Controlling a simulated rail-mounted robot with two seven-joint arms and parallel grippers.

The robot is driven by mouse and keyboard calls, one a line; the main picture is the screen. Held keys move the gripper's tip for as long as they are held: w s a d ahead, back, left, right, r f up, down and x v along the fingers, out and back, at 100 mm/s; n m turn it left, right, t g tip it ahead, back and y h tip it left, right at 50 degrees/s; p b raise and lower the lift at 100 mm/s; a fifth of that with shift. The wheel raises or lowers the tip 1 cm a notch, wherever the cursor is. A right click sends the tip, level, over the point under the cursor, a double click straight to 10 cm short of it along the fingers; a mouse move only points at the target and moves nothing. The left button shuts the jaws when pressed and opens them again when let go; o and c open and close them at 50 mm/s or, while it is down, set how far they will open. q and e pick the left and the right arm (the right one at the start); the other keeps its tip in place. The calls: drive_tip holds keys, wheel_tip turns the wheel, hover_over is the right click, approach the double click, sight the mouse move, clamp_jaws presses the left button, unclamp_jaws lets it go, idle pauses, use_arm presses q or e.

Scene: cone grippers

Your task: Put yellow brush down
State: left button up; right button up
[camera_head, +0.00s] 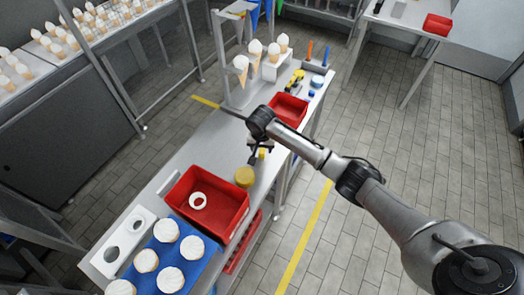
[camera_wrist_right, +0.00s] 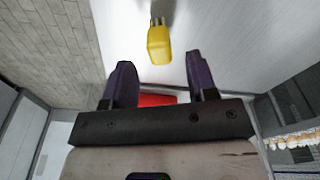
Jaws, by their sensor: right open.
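The yellow brush (camera_wrist_right: 159,46) shows in the right wrist view as a yellow block with pale prongs, just beyond and between my fingertips. It looks apart from both fingers. In the head view a small yellow piece (camera_head: 262,153) beside the gripper looks like the same brush, partly hidden by it. My right gripper (camera_head: 254,158) is over the middle of the white table (camera_head: 207,150). Its two dark fingers are spread and empty in the right wrist view (camera_wrist_right: 160,62). Whether the brush rests fully on the table is hard to tell. My left gripper is out of view.
A yellow round item (camera_head: 244,176) sits beside a large red bin (camera_head: 232,215) holding a white ring (camera_head: 198,201). A smaller red bin (camera_head: 288,110) and a stand with cones (camera_head: 272,68) are further back. A blue tray (camera_head: 190,253) with round tops is at the front.

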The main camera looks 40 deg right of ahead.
sight(262, 154)
drive_tip(key=r, duration=0.6)
drive_tip(key=shift+s+a+r, duration=0.25)
drive_tip(key=shift+s+a, duration=0.05)
idle(0.3)
